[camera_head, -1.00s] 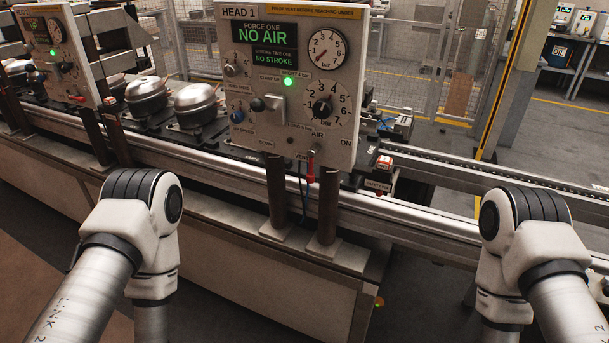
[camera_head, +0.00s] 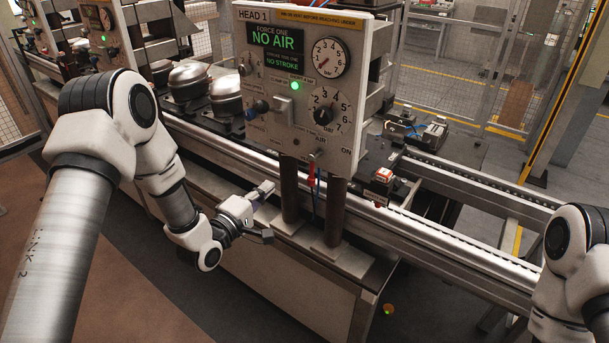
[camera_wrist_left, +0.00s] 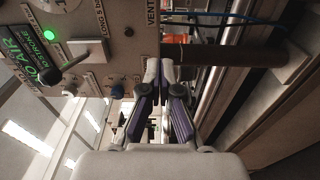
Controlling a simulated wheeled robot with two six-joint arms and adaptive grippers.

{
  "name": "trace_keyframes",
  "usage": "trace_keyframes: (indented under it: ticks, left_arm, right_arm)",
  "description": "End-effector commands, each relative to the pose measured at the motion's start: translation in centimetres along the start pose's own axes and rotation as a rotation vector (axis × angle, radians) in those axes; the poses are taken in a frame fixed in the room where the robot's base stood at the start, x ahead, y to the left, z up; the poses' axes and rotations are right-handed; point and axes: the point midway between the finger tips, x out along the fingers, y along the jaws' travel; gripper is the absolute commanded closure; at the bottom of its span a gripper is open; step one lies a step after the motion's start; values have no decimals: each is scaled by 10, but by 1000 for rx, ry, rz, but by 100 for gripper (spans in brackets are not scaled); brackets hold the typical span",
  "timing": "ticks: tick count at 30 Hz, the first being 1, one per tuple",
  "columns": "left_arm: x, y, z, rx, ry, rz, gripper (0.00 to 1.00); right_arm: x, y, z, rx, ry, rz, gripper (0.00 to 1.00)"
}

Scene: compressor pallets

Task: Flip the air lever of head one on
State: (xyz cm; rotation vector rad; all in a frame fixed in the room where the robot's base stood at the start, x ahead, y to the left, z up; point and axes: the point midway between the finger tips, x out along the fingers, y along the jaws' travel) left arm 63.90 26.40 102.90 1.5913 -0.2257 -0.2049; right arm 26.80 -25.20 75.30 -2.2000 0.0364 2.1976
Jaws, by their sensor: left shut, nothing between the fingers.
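The air lever (camera_head: 312,172) is a red handle hanging straight down below the Head 1 panel (camera_head: 268,130), on the VENT side of its AIR and ON labels. The panel reads NO AIR. My left gripper (camera_head: 268,187) is shut and empty, in front of the machine's dark posts, lower than the lever and to its left, apart from it. In the left wrist view my fingertips (camera_wrist_left: 158,68) are together; an orange-red piece (camera_wrist_left: 174,36), probably the lever handle, shows beyond them, partly hidden by a post. My right gripper is out of view.
Two dark posts (camera_head: 335,210) carry the panel and stand close to my left gripper. A small box with a red button (camera_head: 384,175) sits right of the lever. Silver compressors (camera_head: 190,80) stand on the conveyor at left.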

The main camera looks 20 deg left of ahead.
Motion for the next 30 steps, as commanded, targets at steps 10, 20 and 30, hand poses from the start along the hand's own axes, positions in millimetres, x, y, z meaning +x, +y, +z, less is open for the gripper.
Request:
trace_keyframes:
  ticks: [10,20,30]
  left_arm:
    - [10,0,1,5,-3,-3,100]
    - [76,2,2,4,-3,-3,100]
    - [89,0,34,1,-3,-6,100]
  right_arm:
    - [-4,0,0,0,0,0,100]
    - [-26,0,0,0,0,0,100]
    - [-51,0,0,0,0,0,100]
